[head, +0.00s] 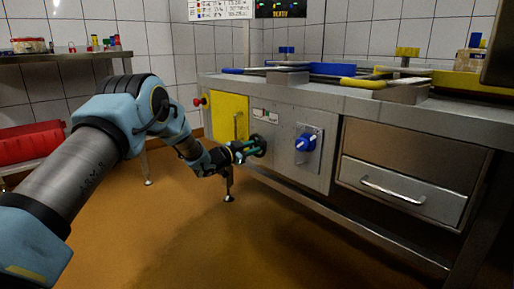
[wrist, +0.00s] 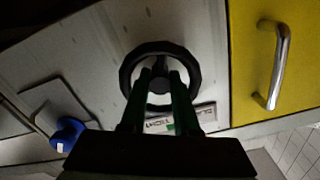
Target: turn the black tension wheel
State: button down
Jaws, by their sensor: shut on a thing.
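The black tension wheel (wrist: 127,72) is a dark ring on the pale front panel of the metal bench; it also shows in the head view (head: 261,145), partly behind my gripper. My gripper (head: 246,151) reaches it from the left in the head view. In the wrist view my gripper's two green-sided fingers (wrist: 161,78) overlap the wheel's rim and reach towards its hub. They are shut on the wheel. The exact contact is dark and hard to see.
A yellow door (head: 229,118) with a metal handle (wrist: 279,65) is beside the wheel. A blue knob (head: 305,142) is on its other side. A red button (head: 197,102) and a drawer (head: 400,188) are on the bench front. The floor before the bench is clear.

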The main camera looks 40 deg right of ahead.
jog(key=m+b, duration=0.1)
jog(key=m, duration=0.3)
jog(key=shift+f+m, duration=0.15)
jog(key=shift+m, duration=0.15)
jog(key=shift+m+b, duration=0.8)
jog(key=shift+m, duration=1.2)
jog(key=c, duration=0.9)
grip_release()
jog(key=shift+a, duration=0.15)
jog(key=shift+a+r, duration=0.2)
jog(key=shift+a, duration=0.15)
jog(key=a+p, duration=0.1)
jog(key=a, duration=0.2)
jog(key=a+p, duration=0.1)
jog(key=a, duration=0.2)
jog(key=a+p, duration=0.1)
jog(key=a, duration=0.3)
jog(key=shift+w+f, duration=0.15)
jog(key=shift+w, duration=0.15)
